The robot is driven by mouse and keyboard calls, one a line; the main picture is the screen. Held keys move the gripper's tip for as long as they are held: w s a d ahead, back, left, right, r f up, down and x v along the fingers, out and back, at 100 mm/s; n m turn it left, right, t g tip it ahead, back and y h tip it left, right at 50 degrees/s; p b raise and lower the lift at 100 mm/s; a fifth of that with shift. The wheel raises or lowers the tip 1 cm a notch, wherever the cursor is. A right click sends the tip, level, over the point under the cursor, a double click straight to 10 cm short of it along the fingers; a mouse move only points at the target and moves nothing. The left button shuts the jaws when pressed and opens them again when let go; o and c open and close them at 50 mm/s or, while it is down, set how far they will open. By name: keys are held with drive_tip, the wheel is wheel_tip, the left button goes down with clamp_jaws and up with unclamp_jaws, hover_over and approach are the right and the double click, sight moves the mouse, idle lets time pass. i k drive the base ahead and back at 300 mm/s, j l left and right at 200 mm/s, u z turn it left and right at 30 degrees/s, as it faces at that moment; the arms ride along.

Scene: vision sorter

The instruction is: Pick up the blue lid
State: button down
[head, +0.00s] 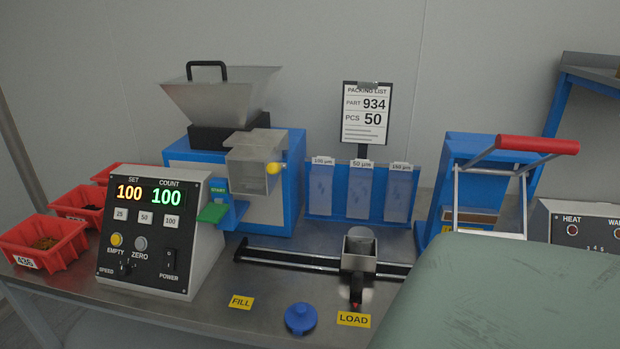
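The blue lid (300,318) is a round disc with a small raised knob on top. It lies on the steel table near the front edge, between the yellow FILL label (241,302) and the yellow LOAD label (353,319). Nothing covers it. My gripper is not in view.
A black rail (290,259) with a metal cup (359,252) on a carriage runs behind the lid. A counter box (150,235) stands left, before the blue hopper machine (290,205). Red bins (45,240) sit far left. A large grey-green surface blocks the lower right.

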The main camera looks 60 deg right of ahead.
sight(301, 316)
drive_tip(key=z, duration=1.9)
